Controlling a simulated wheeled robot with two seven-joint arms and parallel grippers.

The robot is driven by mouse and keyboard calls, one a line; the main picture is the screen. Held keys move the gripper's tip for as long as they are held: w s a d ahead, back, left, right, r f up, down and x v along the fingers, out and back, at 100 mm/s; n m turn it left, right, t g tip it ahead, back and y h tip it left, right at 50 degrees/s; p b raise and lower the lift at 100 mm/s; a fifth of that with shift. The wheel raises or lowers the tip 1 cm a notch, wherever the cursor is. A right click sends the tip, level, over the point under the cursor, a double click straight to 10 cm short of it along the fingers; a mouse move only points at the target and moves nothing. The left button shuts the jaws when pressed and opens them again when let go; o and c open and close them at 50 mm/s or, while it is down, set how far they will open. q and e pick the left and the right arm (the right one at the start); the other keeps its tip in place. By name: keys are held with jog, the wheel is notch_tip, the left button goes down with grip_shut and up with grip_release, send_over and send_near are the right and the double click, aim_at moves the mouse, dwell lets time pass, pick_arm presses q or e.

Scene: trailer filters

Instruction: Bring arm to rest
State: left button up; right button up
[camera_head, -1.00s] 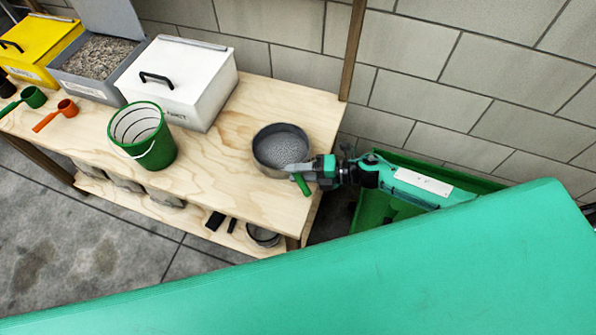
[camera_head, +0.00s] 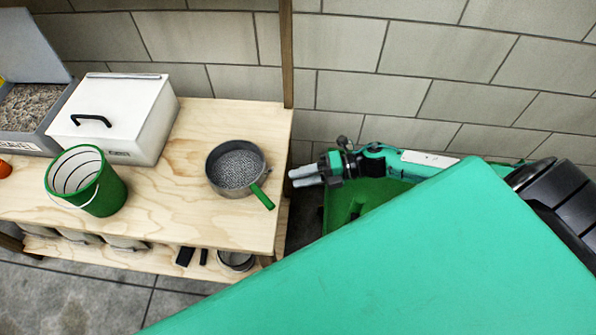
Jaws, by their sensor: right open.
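My right gripper (camera_head: 305,176) is at the right of the wooden table, in the air past its right edge. Its grey fingers point left and hold nothing. A round metal pan (camera_head: 212,178) with grey granules in it stands near the table's right end. Its green handle (camera_head: 262,196) points down and right towards the gripper, with a gap between them. My left gripper is not in view.
A green bucket (camera_head: 103,190) and a white lidded box (camera_head: 150,135) stand on the wooden table (camera_head: 190,220). A grey bin of gravel (camera_head: 28,138) is at the far left. A green container (camera_head: 340,203) is below my right arm. A block wall (camera_head: 420,60) closes the back.

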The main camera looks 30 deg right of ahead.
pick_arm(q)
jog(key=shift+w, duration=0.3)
